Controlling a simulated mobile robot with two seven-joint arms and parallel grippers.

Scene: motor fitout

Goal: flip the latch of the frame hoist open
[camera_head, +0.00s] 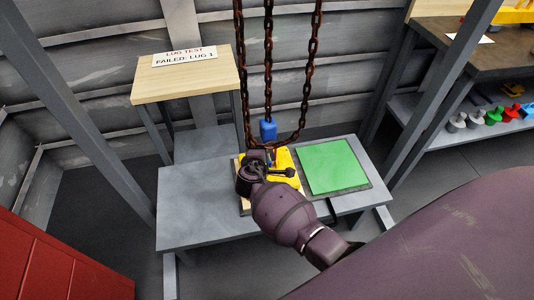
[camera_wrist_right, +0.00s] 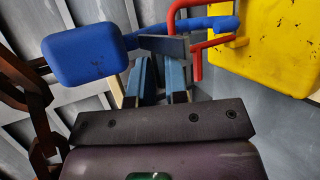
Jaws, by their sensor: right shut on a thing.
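The frame hoist hangs on rusty chains (camera_head: 268,60) over the grey bench. A blue block (camera_head: 268,129), apparently the latch's paddle, shows among the chains. In the right wrist view the blue block (camera_wrist_right: 85,53) has a blue bar running right to a red loop (camera_wrist_right: 196,58) by a yellow part (camera_wrist_right: 282,42). The yellow part also shows in the head view (camera_head: 284,160), partly hidden by my arm. My right gripper (camera_head: 266,152) is at the hoist, just below the blue block. In its wrist view its fingers (camera_wrist_right: 163,72) are shut at the blue bar. My left gripper is out of view.
A green mat (camera_head: 334,166) lies on the grey bench (camera_head: 190,210), right of the hoist. A wooden stand (camera_head: 185,77) bears a sign reading "LUG TEST FAILED: LUG 1". A red cabinet (camera_head: 60,255) is front left. Grey posts flank the bench. Shelves with coloured parts stand right.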

